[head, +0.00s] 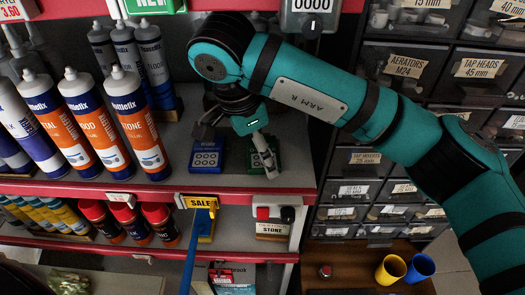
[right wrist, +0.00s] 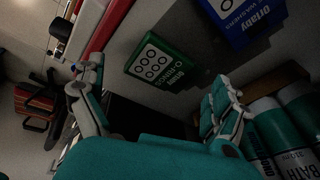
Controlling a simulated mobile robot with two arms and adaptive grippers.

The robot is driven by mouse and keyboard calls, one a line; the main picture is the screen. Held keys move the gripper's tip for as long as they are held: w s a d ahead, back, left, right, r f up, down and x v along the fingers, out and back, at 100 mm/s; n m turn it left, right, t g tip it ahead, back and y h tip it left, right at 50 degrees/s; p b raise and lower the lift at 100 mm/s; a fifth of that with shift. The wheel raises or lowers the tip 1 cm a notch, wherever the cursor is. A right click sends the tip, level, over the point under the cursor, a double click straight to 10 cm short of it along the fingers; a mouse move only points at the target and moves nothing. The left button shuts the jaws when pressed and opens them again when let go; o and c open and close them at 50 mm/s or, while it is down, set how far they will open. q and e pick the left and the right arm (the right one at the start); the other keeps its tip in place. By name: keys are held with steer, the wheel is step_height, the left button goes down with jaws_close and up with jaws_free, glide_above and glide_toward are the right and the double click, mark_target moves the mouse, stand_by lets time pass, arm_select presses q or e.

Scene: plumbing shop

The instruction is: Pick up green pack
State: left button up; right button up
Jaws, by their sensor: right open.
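The green pack (right wrist: 157,60) has a white label with dark rings and stands on the grey shelf (right wrist: 195,85). In the head view the green pack (head: 255,164) is partly hidden behind a finger of my right gripper (head: 237,152). In the right wrist view the open right gripper (right wrist: 155,103) has one finger on each side of the picture, and the pack shows beyond the gap between them. Nothing is held. Contact with the pack cannot be told. My left gripper is not in view.
A blue pack (head: 206,158) stands just left of the green one. Several white-capped sealant tubes (head: 137,120) fill the shelf's left part. A red shelf edge (head: 150,189) with a yellow SALE tag (head: 201,202) runs in front. Labelled drawers (head: 395,70) stand at the right.

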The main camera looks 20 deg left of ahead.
steer(key=shift+w+d+f+p, duration=0.2)
steer(key=shift+w+f+p, duration=0.3)
steer(key=shift+f, duration=0.15)
steer(key=shift+w+d+f+p, duration=0.2)
steer(key=shift+w+f+p, duration=0.2)
steer(key=shift+f, duration=0.4)
steer(key=shift+a, duration=0.1)
steer(key=shift+c, duration=0.7)
steer(key=c, duration=0.9)
